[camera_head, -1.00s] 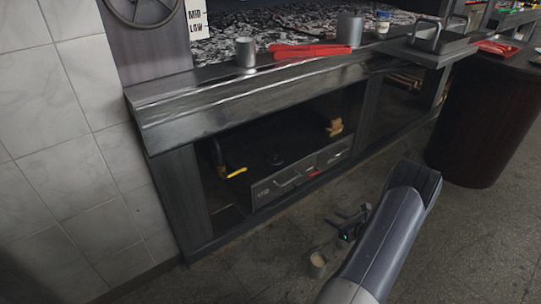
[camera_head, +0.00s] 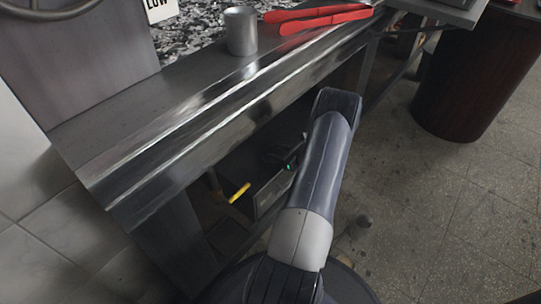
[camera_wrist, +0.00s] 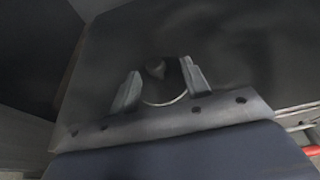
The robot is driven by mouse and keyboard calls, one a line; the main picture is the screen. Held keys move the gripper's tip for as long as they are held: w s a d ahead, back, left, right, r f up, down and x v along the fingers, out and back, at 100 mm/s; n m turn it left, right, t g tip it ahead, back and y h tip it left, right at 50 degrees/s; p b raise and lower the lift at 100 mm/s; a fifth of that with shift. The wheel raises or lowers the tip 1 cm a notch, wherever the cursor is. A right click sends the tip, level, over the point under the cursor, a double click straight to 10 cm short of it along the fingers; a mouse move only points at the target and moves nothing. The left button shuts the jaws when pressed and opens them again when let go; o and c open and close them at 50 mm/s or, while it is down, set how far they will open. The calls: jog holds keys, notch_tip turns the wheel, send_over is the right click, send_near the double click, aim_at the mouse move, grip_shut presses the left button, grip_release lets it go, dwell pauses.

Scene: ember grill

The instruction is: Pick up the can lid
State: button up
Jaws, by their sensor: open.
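The can lid (camera_wrist: 166,92) shows in the wrist view as a dark round disc with a pale rim and a dark knob. It lies on the dark floor of the compartment under the grill counter. My gripper (camera_wrist: 160,68) is open, with one finger on each side of the lid's knob as seen from the wrist; I cannot tell whether they touch it. In the head view my gripper (camera_head: 286,155) reaches into the compartment, and the lid is not visible there.
The metal counter edge (camera_head: 190,140) runs above my gripper. A grey panel (camera_head: 270,194) stands at the compartment's front. A yellow-handled tool (camera_head: 239,192) lies left of it. A metal cup (camera_head: 240,32) and red tongs (camera_head: 318,18) rest on the counter.

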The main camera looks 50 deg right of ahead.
jog(key=x, duration=0.1)
jog(key=b+x, duration=0.1)
jog(key=x, duration=0.1)
jog(key=b+x, duration=0.1)
jog(key=shift+w+a, duration=0.3)
jog(key=shift+w, duration=0.35)
grip_shut()
